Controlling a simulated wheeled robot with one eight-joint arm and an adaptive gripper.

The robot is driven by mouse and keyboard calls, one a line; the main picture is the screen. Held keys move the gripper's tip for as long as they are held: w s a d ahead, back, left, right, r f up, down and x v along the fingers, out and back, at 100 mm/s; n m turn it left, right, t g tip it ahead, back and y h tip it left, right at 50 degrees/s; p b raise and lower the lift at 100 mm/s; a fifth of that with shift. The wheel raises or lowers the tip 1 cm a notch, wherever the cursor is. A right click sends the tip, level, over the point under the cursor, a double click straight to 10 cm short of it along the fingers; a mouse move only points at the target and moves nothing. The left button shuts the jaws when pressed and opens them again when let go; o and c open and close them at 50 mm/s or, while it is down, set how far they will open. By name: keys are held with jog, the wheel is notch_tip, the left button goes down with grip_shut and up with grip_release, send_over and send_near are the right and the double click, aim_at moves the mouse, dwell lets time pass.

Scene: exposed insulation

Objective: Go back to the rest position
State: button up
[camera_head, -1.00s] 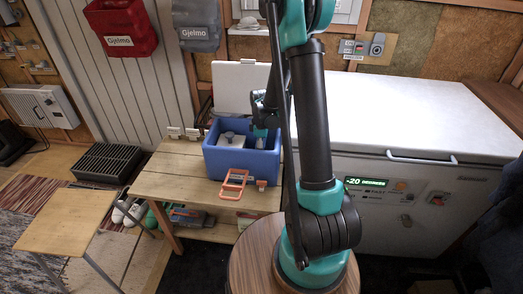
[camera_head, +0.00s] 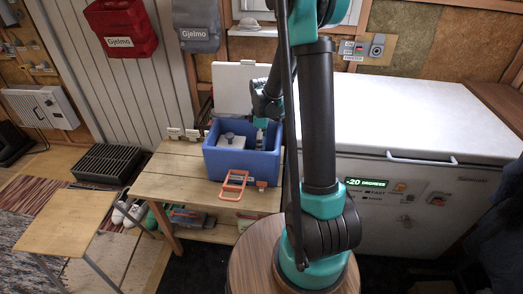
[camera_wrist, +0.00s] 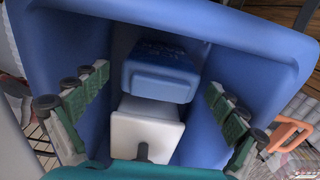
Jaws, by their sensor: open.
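My gripper (camera_head: 260,140) is at the right part of the blue cooler box (camera_head: 240,165), pointing down into it. In the wrist view my gripper (camera_wrist: 155,84) is open, its two green fingers spread wide with nothing between the pads. Inside the box (camera_wrist: 75,30) a blue block with faint lettering (camera_wrist: 160,80) and a white container (camera_wrist: 147,130) lie apart from both fingers. The box stands on a wooden bench (camera_head: 165,185), its white lid (camera_head: 238,85) standing open behind it. My arm hides part of the scene right of the box.
A white chest freezer (camera_head: 420,120) with a "-20 degrees" display stands at the right. An orange handle (camera_head: 234,184) is at the box's front. A small wooden table (camera_head: 65,220) stands at the left. Red (camera_head: 120,30) and grey (camera_head: 197,25) bags hang on the wall.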

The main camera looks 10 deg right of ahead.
notch_tip(320, 180, up, 7)
jog(key=shift+r, duration=0.2)
jog(key=s+d+r+m+t, duration=0.1)
jog(key=s+r+m+t, duration=0.1)
jog(key=s+m, duration=0.1)
jog(key=s+d+r+m+t, duration=0.1)
jog(key=s+r+m+t, duration=0.1)
jog(key=m, duration=0.4)
jog(key=s+d+r+m+t, duration=0.1)
jog(key=s+d+m+t, duration=0.1)
jog(key=s+m+t, duration=0.1)
jog(key=shift+s+r+m, duration=0.4)
jog(key=shift+s+m, duration=0.3)
jog(key=shift+m, duration=0.4)
jog(key=s+f+g, duration=0.2)
jog(key=s+f, duration=0.5)
jog(key=s, duration=0.5)
jog(key=shift+s+f+g, duration=0.15)
jog(key=shift+s+g, duration=0.15)
jog(key=shift+g, duration=0.1)
